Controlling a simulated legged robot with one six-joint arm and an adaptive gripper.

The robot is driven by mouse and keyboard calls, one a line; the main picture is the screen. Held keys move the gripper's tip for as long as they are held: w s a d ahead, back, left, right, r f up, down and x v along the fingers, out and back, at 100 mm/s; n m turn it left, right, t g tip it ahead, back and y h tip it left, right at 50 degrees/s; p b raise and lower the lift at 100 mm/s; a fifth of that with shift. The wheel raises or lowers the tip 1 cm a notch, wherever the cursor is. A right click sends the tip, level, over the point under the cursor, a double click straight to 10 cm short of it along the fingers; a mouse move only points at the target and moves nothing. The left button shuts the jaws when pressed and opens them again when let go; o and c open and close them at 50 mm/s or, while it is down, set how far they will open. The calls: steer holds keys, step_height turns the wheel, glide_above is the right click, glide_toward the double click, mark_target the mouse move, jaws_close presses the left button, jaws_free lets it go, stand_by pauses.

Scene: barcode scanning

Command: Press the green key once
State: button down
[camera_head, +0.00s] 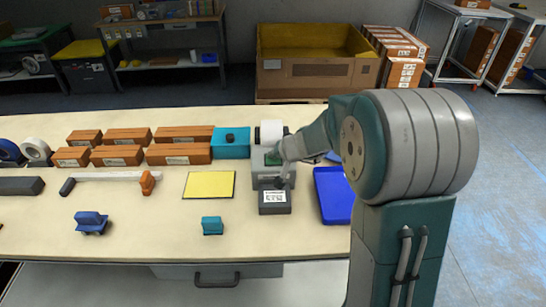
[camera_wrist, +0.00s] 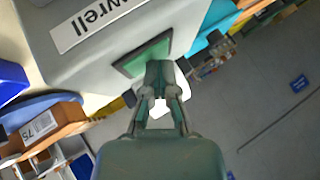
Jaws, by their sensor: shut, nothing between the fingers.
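The green key (camera_wrist: 146,54) is a dark-framed green square on the grey label printer (camera_wrist: 100,35), seen close and tilted in the wrist view. My gripper (camera_wrist: 161,68) is shut and empty, its tips overlapping the lower right edge of the key. I cannot tell whether they touch it. In the head view the printer (camera_head: 260,165) stands at the back right of the table, with a white roll (camera_head: 271,132) on top. My gripper there (camera_head: 277,158) is at the printer's top, and part of the green key (camera_head: 271,159) shows beside it.
A dark block with a white label (camera_head: 274,197) sits in front of the printer. A blue tray (camera_head: 333,205) lies to its right and a yellow pad (camera_head: 209,185) to its left. Brown boxes (camera_head: 128,136) and a teal box (camera_head: 231,147) stand left. The table's front middle is mostly clear.

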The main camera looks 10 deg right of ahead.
steer(key=shift+r, duration=1.05)
steer(key=shift+r, duration=2.5)
